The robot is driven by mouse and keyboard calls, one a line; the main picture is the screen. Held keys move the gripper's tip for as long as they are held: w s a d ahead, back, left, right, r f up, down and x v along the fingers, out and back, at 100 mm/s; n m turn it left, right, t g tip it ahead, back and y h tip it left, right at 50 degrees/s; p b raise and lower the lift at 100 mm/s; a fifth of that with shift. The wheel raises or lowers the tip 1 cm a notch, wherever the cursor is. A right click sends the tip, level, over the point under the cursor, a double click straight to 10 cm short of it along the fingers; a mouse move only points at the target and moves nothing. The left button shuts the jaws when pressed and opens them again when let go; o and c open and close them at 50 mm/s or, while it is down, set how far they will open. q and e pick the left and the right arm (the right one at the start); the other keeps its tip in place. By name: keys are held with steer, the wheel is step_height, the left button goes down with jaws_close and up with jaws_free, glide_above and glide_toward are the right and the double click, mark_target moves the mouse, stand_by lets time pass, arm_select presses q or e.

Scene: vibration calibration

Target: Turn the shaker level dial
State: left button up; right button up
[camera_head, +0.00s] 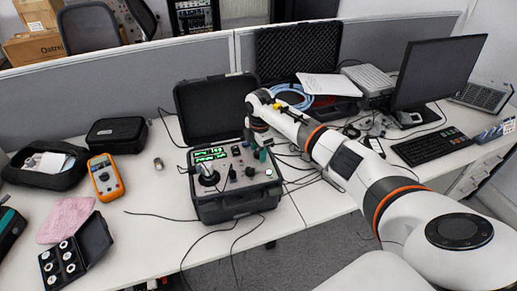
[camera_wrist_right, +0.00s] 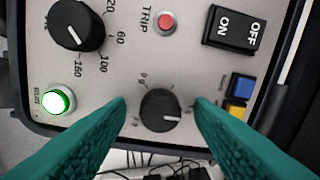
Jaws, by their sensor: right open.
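The shaker unit is an open black case (camera_head: 238,208) with a grey control panel and a green lit display (camera_head: 210,155). In the right wrist view, a small black dial (camera_wrist_right: 160,112) with "g" marks, apparently the level dial, sits on the panel. Its white pointer line points right. My right gripper (camera_head: 257,152) is over the panel's right side. In the wrist view its green fingers (camera_wrist_right: 161,104) are open, one on each side of this dial, with visible gaps. Finger depth relative to the knob is unclear. My left gripper is not in view.
Nearby on the panel are a larger dial (camera_wrist_right: 77,26), a red TRIP button (camera_wrist_right: 165,22), an ON/OFF rocker (camera_wrist_right: 234,29), a lit green button (camera_wrist_right: 58,101) and blue and yellow buttons. An orange multimeter (camera_head: 105,178) lies left of the case; cables cross the desk.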

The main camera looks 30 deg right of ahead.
steer(key=c, duration=1)
